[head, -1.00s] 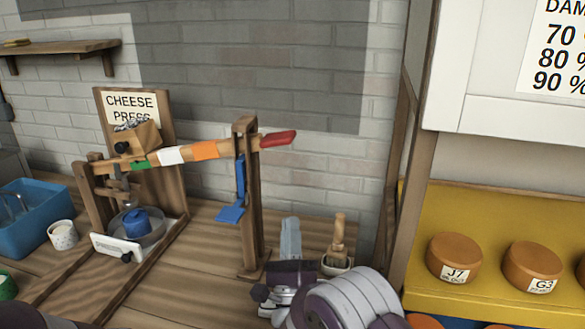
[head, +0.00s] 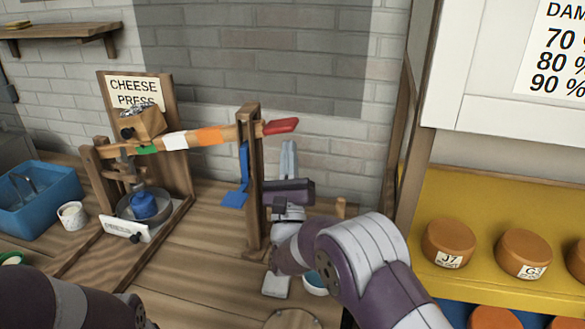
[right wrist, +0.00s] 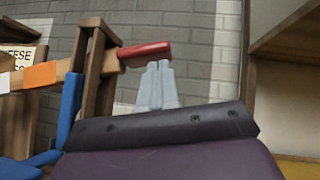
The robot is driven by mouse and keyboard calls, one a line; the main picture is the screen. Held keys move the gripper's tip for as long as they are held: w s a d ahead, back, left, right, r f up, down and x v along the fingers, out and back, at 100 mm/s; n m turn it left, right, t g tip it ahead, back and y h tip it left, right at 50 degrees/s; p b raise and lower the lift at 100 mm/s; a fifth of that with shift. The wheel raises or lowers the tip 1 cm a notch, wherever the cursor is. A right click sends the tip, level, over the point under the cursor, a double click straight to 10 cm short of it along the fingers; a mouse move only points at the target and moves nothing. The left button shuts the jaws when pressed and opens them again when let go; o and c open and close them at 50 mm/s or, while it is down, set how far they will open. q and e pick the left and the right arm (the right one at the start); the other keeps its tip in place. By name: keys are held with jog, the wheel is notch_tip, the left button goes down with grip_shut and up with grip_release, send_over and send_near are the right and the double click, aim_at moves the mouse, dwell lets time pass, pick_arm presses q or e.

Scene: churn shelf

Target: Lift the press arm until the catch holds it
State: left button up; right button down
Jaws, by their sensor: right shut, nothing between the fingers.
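The press arm (head: 190,138) is a wooden beam with green, white and orange bands and a red handle (head: 281,126). It slopes up to the right and passes through the slotted post (head: 252,190). The blue catch (head: 241,178) hangs on the post's left side, below the beam. My right gripper (head: 288,150) is shut and empty, its pale fingers pointing up right of the post. In the right wrist view the fingertips (right wrist: 158,66) show just below the red handle (right wrist: 144,53); I cannot tell whether they touch. My left gripper is out of view; only its arm shows at bottom left.
The press stand with its sign (head: 133,90) holds a pan with a blue weight (head: 144,205). A blue tub (head: 38,200) and a white cup (head: 72,215) stand left. Yellow shelves (head: 480,195) with cheeses are at right. Brick wall lies behind.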

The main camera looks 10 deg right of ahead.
aim_at(286, 129)
jog(key=shift+a+r, duration=0.15)
jog(key=shift+r, duration=0.3)
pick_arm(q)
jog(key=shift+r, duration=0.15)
pick_arm(e)
jog(key=shift+r, duration=0.1)
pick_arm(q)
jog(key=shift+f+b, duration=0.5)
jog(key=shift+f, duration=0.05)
pick_arm(e)
jog(key=shift+a+r+n+y, duration=0.2)
jog(key=shift+r+n+y, duration=0.3)
jog(key=shift+r, duration=0.5)
jog(key=shift+w+r, duration=0.1)
jog(key=shift+r, duration=0.25)
